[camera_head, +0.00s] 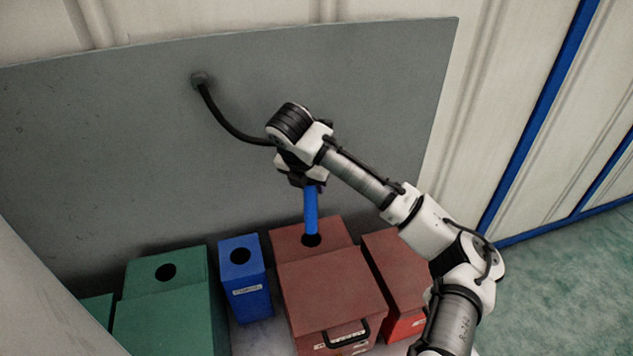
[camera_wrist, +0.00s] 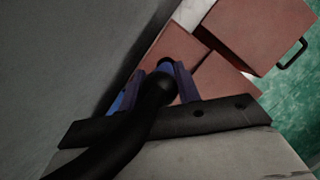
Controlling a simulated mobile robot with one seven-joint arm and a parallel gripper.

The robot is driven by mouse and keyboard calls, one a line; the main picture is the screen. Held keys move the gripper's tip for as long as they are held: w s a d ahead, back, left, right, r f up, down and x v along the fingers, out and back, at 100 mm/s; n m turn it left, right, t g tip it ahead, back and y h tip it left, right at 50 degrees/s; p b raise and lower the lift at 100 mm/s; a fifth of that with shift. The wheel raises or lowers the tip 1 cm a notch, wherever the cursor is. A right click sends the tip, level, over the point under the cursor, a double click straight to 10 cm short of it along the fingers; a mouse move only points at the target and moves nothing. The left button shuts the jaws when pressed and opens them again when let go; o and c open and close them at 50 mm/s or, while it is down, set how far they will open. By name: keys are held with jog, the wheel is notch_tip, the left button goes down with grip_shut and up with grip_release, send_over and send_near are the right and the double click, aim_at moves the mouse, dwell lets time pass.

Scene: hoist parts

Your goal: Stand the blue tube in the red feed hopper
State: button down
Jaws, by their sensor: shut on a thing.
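The blue tube (camera_head: 311,208) hangs upright below my gripper (camera_head: 309,184), which is shut on its upper end. The tube's lower end is at the round hole in the top of the red feed hopper (camera_head: 335,285). I cannot tell how far, if at all, it is inside the hole. In the wrist view my gripper (camera_wrist: 167,78) points towards red box tops, and a black hose hides much of the jaws and the tube.
A small blue box (camera_head: 247,290) with a hole stands left of the red hopper. A green box (camera_head: 165,310) with a hole is further left. Another red box (camera_head: 397,270) is close on the right. A grey panel (camera_head: 120,140) rises behind; a black hose (camera_head: 222,122) runs from it towards my wrist.

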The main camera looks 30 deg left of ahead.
aim_at(311, 226)
jog(key=shift+f+b, duration=4.3)
jog(key=shift+f, duration=0.8)
jog(key=shift+f+b, duration=0.7)
jog(key=shift+f, duration=1.65)
jog(key=c, duration=0.9)
grip_release()
jog(key=v, duration=1.4)
jog(key=shift+f+b, duration=0.1)
jog(key=shift+b, duration=0.3)
jog(key=shift+s, duration=0.1)
